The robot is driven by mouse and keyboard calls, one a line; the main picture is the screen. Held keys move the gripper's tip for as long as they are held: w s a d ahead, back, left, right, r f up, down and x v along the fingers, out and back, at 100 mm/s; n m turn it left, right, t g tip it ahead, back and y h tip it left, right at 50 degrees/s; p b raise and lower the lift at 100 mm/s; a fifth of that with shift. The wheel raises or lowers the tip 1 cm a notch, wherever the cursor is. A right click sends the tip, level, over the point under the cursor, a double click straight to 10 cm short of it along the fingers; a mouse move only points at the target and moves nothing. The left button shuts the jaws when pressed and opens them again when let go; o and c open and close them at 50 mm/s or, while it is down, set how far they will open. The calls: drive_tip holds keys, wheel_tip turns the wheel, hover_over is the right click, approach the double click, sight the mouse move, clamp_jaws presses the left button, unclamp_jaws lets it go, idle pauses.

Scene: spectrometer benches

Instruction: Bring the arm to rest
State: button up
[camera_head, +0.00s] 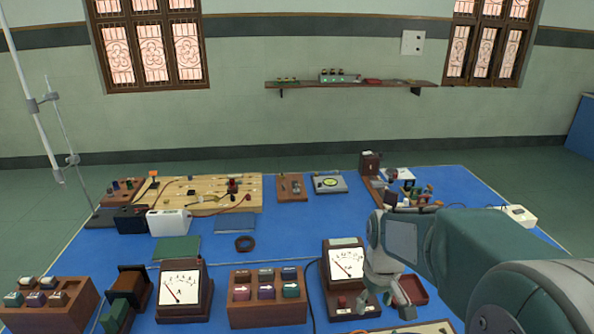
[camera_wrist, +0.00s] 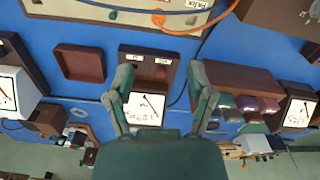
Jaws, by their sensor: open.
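My arm reaches in from the right side of the head view, and my gripper (camera_head: 383,296) hangs over the blue bench (camera_head: 300,222). The gripper is open and empty. In the wrist view its two fingers stand apart, and the gripper (camera_wrist: 160,70) has a dial meter (camera_wrist: 145,106) behind the gap. That meter also shows in the head view (camera_head: 346,262), just left of the gripper. I cannot tell whether the gripper touches anything. A red tray (camera_head: 412,289) lies close by on the right, partly hidden behind the gripper; it also shows in the wrist view (camera_wrist: 79,62).
A wooden box with switch blocks (camera_head: 267,311) and another dial meter (camera_head: 184,290) stand to the left. A wooden circuit board (camera_head: 205,208) lies at the back left. A stand (camera_head: 62,130) rises at the left edge. Blue surface is clear around the bench's middle.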

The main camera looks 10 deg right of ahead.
drive_tip(key=s+a+r+m+t, duration=0.1)
drive_tip(key=s+a+r+t, duration=0.1)
drive_tip(key=s+r, duration=0.3)
drive_tip(key=s+a+r+m+t, duration=0.1)
drive_tip(key=s+a+r+t, duration=0.2)
drive_tip(key=s, duration=0.7)
wheel_tip(320, 180, up, 2)
drive_tip(key=shift+a+r+m, duration=0.15)
drive_tip(key=shift+r+m, duration=0.05)
drive_tip(key=shift+m, duration=0.1)
